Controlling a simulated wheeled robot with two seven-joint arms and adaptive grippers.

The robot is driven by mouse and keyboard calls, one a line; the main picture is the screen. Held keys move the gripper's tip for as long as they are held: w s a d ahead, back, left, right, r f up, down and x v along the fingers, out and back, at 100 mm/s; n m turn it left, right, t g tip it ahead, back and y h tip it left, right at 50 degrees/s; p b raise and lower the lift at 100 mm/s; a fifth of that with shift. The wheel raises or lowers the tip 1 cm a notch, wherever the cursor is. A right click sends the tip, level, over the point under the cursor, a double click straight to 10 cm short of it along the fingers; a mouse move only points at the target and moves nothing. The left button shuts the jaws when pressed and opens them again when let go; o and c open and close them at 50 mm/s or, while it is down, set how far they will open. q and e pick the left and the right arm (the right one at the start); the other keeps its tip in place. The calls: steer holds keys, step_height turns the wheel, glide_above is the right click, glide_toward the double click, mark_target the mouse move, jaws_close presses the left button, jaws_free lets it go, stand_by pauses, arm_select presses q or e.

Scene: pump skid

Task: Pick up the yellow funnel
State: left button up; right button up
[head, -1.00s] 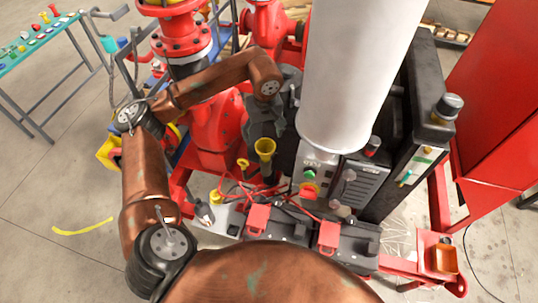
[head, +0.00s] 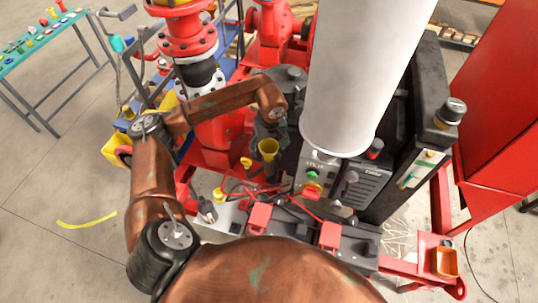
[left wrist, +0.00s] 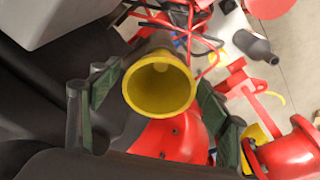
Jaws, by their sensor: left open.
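The yellow funnel (head: 268,147) stands mouth-up among the dark pump parts, just left of the white cylinder in the head view. My left gripper (head: 270,131) is right by it, at the end of the copper-coloured arm. In the left wrist view the funnel (left wrist: 160,88) shows its round mouth toward the camera. The open green-padded fingers of the left gripper (left wrist: 159,84) lie on either side of it, with gaps left and right. The funnel's spout is mostly hidden. My right gripper is not in view.
A big white cylinder (head: 360,70) and a black control box (head: 370,180) stand close on the right. Red pump piping (head: 187,35) rises behind. A teal table (head: 40,40) is far left.

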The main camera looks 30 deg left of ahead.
arm_select(q)
steer(key=shift+c, duration=0.2)
steer(key=c, duration=1.4)
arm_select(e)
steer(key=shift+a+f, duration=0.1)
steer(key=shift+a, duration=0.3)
arm_select(q)
step_height(320, 180, up, 9)
steer(key=shift+w+f+b, duration=0.1)
steer(key=shift+b, duration=0.95)
steer(key=shift+r, duration=0.65)
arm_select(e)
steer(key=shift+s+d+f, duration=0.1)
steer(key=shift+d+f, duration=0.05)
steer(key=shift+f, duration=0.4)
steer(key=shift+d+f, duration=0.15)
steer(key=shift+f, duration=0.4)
